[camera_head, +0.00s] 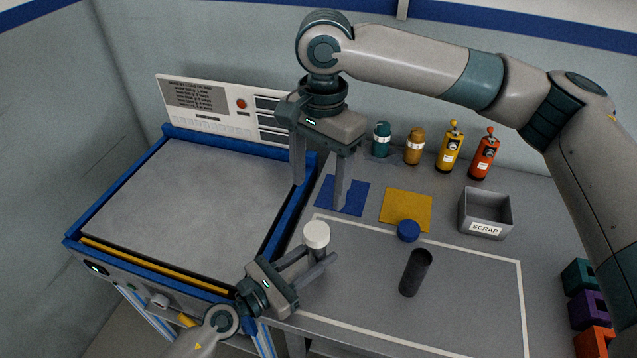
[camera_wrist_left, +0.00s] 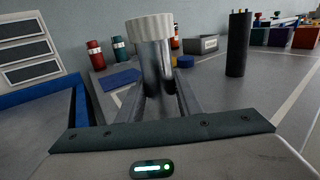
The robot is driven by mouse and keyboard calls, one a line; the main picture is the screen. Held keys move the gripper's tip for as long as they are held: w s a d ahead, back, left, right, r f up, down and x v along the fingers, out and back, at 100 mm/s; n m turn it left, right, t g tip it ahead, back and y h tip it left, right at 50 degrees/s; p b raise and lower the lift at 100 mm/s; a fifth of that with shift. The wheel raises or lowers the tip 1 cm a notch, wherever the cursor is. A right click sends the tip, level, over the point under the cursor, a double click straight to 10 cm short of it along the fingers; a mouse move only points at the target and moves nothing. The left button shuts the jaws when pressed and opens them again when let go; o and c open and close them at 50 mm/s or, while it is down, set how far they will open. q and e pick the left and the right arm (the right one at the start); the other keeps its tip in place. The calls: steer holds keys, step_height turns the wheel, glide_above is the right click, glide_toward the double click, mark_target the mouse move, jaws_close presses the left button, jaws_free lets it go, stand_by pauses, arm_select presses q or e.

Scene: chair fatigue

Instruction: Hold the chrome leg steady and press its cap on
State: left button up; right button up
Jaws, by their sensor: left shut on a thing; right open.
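The chrome leg (camera_wrist_left: 157,68) stands about upright between the fingers of my left gripper (camera_head: 318,268), which is shut on it. A white cap (camera_head: 316,234) sits on its top; it shows in the left wrist view (camera_wrist_left: 150,28) with a ridged rim. I cannot tell how far down the cap sits. In the head view, the cap and fingers hide most of the leg. My right gripper (camera_head: 319,195) is open and empty, pointing down over the blue mat, above and behind the capped leg in the head view.
A dark cylinder (camera_head: 415,273) stands right of the leg, with a blue cap (camera_head: 408,230) behind it. Blue (camera_head: 351,199) and yellow (camera_head: 406,209) mats, several bottles and a grey scrap bin (camera_head: 483,220) lie farther back. A blue-edged machine (camera_head: 190,205) stands left.

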stand_by(0.3)
arm_select(q)
steer(key=o, duration=1.3)
steer(key=shift+s, duration=0.1)
steer(key=shift+v, duration=5.95)
